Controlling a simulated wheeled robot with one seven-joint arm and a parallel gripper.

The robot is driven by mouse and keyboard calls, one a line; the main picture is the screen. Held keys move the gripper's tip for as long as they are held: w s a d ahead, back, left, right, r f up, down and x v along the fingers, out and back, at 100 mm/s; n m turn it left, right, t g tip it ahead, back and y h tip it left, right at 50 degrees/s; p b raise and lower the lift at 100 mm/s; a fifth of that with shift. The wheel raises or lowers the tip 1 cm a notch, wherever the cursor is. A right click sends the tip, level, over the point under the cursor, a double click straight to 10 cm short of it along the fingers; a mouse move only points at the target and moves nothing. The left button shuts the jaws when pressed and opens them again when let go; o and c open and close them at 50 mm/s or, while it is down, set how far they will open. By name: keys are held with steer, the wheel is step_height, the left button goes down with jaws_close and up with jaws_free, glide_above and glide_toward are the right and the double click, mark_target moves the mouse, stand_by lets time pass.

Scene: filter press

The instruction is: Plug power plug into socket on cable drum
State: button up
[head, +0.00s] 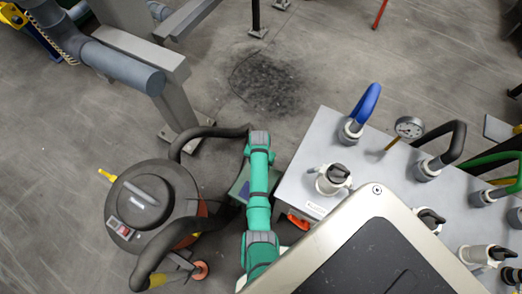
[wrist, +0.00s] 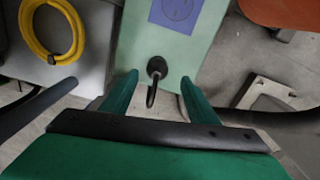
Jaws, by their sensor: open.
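My gripper (wrist: 160,90) is open, with its two green fingers spread in the wrist view. Between and beyond the fingertips, a black plug-like piece (wrist: 157,67) with a short bent black cable sits against a pale green panel (wrist: 203,42). I cannot tell whether the fingers touch it; the gap between them looks empty. A blue socket plate (wrist: 175,11) with a round face is on the same panel, at the top edge. In the head view a small green box (head: 238,188) shows beside my arm, and my gripper is hidden. No cable drum is clearly identifiable.
A vacuum-like machine (head: 150,207) with thick black hose stands left of my arm. A grey cabinet (head: 300,178) with valves, hoses and a gauge (head: 409,127) is on the right. A yellow coil (wrist: 52,30) lies at the wrist view's left. Floor is clear at far left.

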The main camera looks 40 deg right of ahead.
steer(key=shift+f, duration=0.25)
steer(key=shift+s+d+f, duration=0.1)
steer(key=shift+s+f, duration=0.05)
steer(key=shift+f, duration=1.15)
steer(key=shift+s+f, duration=0.15)
steer(key=shift+f, duration=1.15)
steer(key=c, duration=1.1)
